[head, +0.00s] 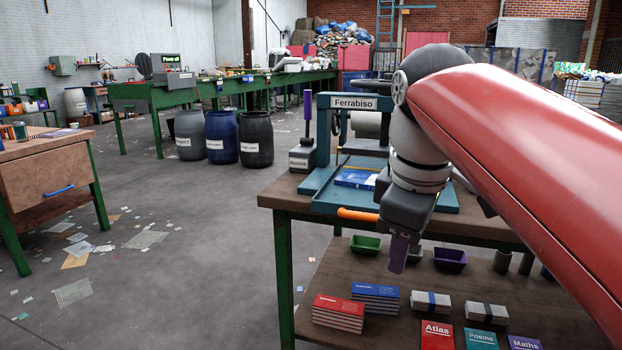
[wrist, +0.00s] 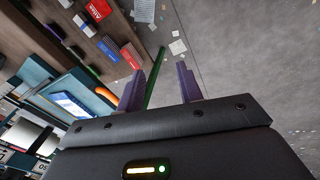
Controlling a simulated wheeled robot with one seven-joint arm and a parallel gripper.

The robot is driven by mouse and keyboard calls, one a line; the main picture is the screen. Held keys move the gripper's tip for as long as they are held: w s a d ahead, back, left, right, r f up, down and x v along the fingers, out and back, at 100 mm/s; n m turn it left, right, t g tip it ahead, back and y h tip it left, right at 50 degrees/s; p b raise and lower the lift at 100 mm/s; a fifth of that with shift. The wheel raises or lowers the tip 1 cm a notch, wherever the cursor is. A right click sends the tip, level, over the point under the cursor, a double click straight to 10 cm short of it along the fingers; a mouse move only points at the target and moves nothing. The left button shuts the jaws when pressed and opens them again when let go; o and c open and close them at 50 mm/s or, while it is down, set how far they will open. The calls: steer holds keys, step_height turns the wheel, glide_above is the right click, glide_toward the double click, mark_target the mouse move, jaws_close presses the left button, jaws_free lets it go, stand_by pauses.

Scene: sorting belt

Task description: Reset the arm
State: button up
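My arm reaches in from the right in the head view and bends down, with my gripper (head: 399,262) pointing at the floor in front of the workbench. In the wrist view the two purple fingers of my gripper (wrist: 160,69) stand apart with nothing between them. The blue press labelled Ferrabiso (head: 354,103) stands on the bench behind my wrist, partly hidden by it. A blue book (head: 355,179) lies on the press bed; it also shows in the wrist view (wrist: 71,103).
The bench top (head: 285,190) is close to my gripper, with an orange handle (head: 357,214) at its front. Its lower shelf (head: 385,331) holds stacked books, a green tray (head: 366,244) and a purple tray (head: 450,259). Barrels (head: 222,137) stand behind; open floor lies to the left.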

steer(key=s+d+f+m+t, duration=0.1)
steer(key=s+f+m, duration=0.3)
steer(key=f, duration=0.6)
steer(key=s+d+f+m+t, duration=0.1)
steer(key=s+f+m, duration=0.4)
steer(key=f, duration=0.5)
steer(key=shift+s+d+f+m+t, duration=0.25)
steer(key=shift+d+m+t, duration=0.25)
steer(key=shift+m, duration=0.7)
steer(key=shift+d, duration=0.1)
